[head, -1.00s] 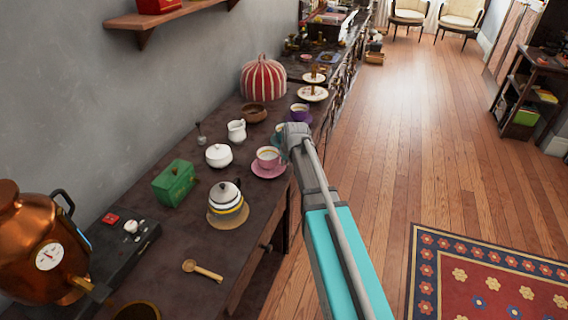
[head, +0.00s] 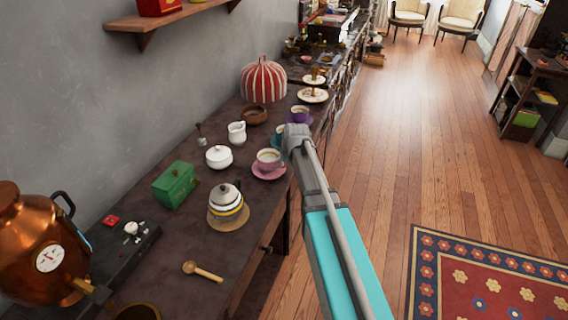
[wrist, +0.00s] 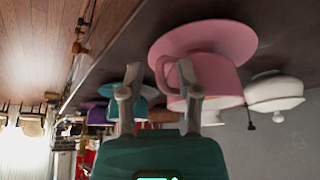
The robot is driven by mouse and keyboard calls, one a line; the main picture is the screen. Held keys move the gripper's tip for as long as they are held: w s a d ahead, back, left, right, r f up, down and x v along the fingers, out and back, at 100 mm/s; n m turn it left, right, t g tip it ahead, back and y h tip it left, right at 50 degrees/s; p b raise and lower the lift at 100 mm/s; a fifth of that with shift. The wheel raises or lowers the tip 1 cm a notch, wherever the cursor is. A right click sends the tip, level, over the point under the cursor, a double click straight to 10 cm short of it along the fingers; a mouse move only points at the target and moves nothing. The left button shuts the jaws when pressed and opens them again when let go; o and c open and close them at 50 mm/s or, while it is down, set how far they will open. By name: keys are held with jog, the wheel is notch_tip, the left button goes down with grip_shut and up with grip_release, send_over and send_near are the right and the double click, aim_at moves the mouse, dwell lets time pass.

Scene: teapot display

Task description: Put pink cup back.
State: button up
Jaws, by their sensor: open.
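The pink cup (head: 268,158) sits upright on its pink saucer (head: 268,173) near the front edge of the dark counter. In the wrist view, which is upside down, the cup (wrist: 222,82) hangs from the saucer (wrist: 205,40) at upper right, its handle toward my gripper. My gripper (wrist: 154,84) is open and empty. One finger overlaps the cup and handle in the picture; the other is to the left of them. I cannot tell whether they touch. In the head view my gripper (head: 293,134) is just right of the cup, its fingers mostly hidden.
A teal cup (head: 279,132) is partly hidden behind my gripper, and a purple cup (head: 299,113) stands beyond. A white sugar bowl (head: 219,157), a striped teapot (head: 227,202) and a green box (head: 175,185) stand left of the pink cup.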

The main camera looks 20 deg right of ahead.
jog(key=p+v, duration=1)
jog(key=v, duration=0.2)
jog(key=shift+p, duration=0.3)
dwell(0.8)
jog(key=s+a+f+g, duration=0.1)
jog(key=s+a+g, duration=0.1)
jog(key=s, duration=0.8)
jog(key=s+a+m+g, duration=0.1)
jog(key=s+a, duration=0.3)
jog(key=s, duration=0.5)
jog(key=shift+s+a+f+g+h, duration=0.3)
jog(key=shift+s+f+g, duration=0.1)
jog(key=shift+g, duration=0.5)
